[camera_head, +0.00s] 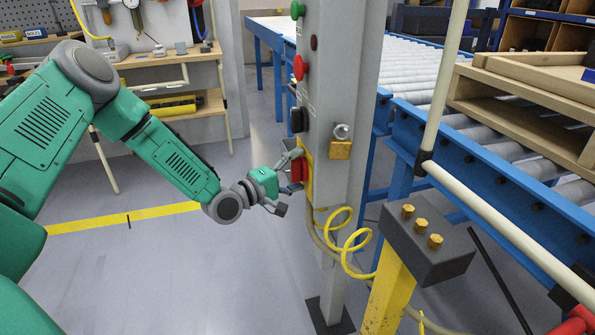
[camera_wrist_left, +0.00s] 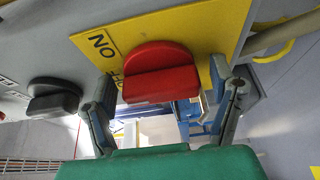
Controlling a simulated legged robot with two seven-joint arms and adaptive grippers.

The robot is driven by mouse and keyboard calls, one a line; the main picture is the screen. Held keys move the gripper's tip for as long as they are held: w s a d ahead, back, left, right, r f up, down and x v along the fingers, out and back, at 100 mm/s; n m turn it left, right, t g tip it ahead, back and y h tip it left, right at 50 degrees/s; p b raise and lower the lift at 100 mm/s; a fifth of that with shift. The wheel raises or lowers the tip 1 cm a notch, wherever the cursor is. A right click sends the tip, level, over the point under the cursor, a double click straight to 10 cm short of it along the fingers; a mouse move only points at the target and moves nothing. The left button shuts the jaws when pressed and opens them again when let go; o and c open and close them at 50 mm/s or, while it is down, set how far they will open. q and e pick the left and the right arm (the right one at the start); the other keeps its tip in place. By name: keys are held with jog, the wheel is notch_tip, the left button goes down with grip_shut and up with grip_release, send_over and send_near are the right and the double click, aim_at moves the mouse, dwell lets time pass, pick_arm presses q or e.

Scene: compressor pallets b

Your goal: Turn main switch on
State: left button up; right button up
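The main switch is a red rotary knob (camera_head: 299,167) on a yellow plate on the side of a grey control post (camera_head: 335,110). In the left wrist view the red knob (camera_wrist_left: 160,70) sits on the yellow plate (camera_wrist_left: 215,22), which has black lettering partly covered by the knob. My left gripper (camera_head: 287,180) is at the knob. In the left wrist view my left gripper (camera_wrist_left: 163,88) is open, with one finger on each side of the knob. A gap shows beside each finger; contact is hard to tell.
A black knob (camera_wrist_left: 54,97) is beside the yellow plate. The post also carries a red button (camera_head: 299,67), a green button (camera_head: 297,10) and a brass padlock (camera_head: 340,149). A coiled yellow cable (camera_head: 345,238) hangs below. A roller conveyor (camera_head: 520,140) stands right; floor at left is clear.

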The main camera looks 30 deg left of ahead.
pick_arm(q)
jog(key=shift+a, duration=0.15)
jog(key=c, duration=0.6)
jog(key=shift+a+f, duration=0.15)
jog(key=shift+a, duration=0.05)
jog(key=c, duration=0.3)
pick_arm(e)
jog(key=shift+a, duration=0.25)
jog(key=shift+d, duration=0.1)
